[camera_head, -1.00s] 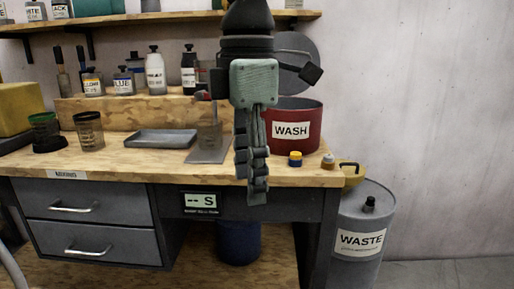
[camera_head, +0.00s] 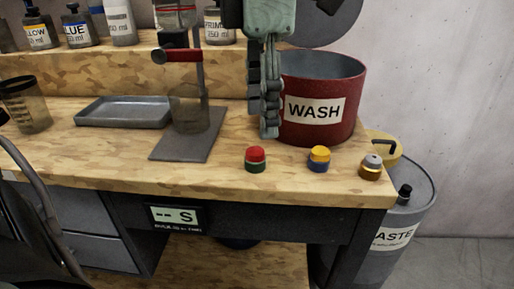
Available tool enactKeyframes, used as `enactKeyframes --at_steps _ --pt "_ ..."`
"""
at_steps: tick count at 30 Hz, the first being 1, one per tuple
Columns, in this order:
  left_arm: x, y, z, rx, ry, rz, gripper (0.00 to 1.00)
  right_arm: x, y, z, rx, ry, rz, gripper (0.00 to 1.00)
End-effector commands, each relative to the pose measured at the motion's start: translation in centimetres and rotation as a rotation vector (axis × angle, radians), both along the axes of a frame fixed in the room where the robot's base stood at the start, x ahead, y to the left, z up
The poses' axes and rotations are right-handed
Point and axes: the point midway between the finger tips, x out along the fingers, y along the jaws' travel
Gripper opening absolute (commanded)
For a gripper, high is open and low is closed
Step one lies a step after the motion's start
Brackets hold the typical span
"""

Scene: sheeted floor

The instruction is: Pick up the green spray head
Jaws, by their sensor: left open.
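Three small two-coloured pieces stand on the front right of the wooden bench. One has a green base and a red top (camera_head: 255,166); it is the only one of them showing green. Beside it are a yellow-and-blue piece (camera_head: 319,159) and a grey-and-gold piece (camera_head: 371,167). I cannot tell for sure which is the green spray head. My left gripper (camera_head: 270,130) hangs fingers down, open and seen from the side, in front of the red WASH tub. In the picture its tips are just above the red-and-green piece, apart from it. My right gripper is not in view.
The red WASH tub (camera_head: 345,88) stands behind the pieces. To the left are a stand with a grey base plate (camera_head: 186,149), a grey tray (camera_head: 121,111) and a dark cup (camera_head: 26,106). A WASTE drum (camera_head: 410,215) stands right of the bench.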

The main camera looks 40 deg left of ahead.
Motion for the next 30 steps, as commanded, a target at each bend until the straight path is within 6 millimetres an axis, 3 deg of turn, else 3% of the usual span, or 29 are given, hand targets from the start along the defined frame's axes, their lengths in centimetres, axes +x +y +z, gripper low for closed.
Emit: enactKeyframes --at_steps 8,13,23,30 --pt "-0.6 0.1 -3.5 0.000 0.006 -0.002 0.52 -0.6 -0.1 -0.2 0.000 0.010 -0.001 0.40" --pt "-0.7 0.1 -5.9 0.000 0.004 -0.001 0.52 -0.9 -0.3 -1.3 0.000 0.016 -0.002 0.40" --pt "-0.7 0.1 -6.8 0.000 0.000 0.000 0.52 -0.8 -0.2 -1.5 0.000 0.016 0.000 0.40" --pt "-0.7 0.1 -6.8 0.000 0.000 0.000 0.24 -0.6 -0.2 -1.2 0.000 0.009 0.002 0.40"
